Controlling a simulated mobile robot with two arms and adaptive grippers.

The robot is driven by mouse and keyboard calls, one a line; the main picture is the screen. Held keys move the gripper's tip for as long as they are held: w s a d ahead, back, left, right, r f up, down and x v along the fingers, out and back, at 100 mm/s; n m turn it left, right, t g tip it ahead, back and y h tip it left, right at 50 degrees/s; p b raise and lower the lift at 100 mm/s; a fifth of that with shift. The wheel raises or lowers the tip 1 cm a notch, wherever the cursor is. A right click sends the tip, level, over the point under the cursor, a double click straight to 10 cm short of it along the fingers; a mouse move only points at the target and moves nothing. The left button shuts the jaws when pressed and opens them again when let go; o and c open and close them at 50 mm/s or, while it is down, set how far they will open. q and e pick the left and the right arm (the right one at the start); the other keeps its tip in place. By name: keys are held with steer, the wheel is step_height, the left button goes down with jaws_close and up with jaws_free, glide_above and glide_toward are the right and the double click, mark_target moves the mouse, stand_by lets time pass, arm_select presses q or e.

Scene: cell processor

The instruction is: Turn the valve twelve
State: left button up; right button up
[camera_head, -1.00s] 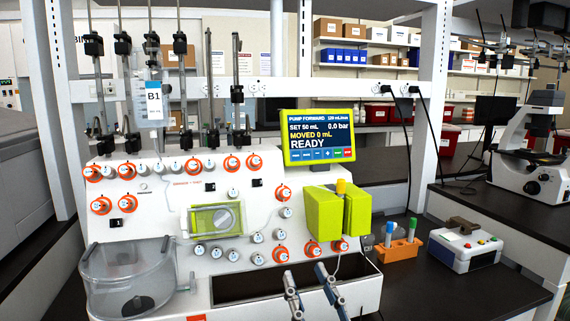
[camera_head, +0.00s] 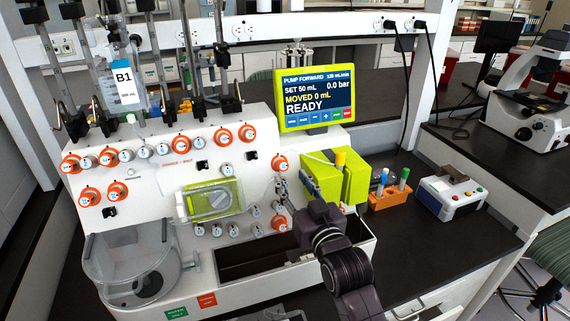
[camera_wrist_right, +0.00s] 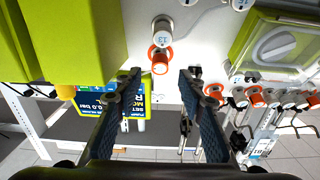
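The machine's white panel carries several numbered valves, some with orange collars. An orange-collared valve (camera_head: 280,163) sits on the upper right of the panel, left of the lime-green block. It also shows in the right wrist view (camera_wrist_right: 160,60), ahead of and between my fingertips; its number is not legible. Beside it there is a white valve marked 13 (camera_wrist_right: 162,27). My right gripper (camera_head: 283,190) is near the orange-collared valve, its fingers partly hidden by my wrist. In the right wrist view it (camera_wrist_right: 158,75) is open, with nothing clearly gripped. My left gripper is not seen.
The lime-green block (camera_head: 355,180) stands close on the right of my right gripper. The screen (camera_head: 315,98) reads READY. A clear-covered green unit (camera_head: 212,200) is left, a clear round vessel (camera_head: 130,270) lower left. An orange tube rack (camera_head: 392,197) stands right.

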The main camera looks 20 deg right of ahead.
mark_target(284, 168)
steer(key=w, duration=0.5)
steer(key=shift+w+a+f+p, duration=0.1)
steer(key=shift+w+f+p, duration=0.05)
steer(key=shift+p, duration=0.25)
jaws_close()
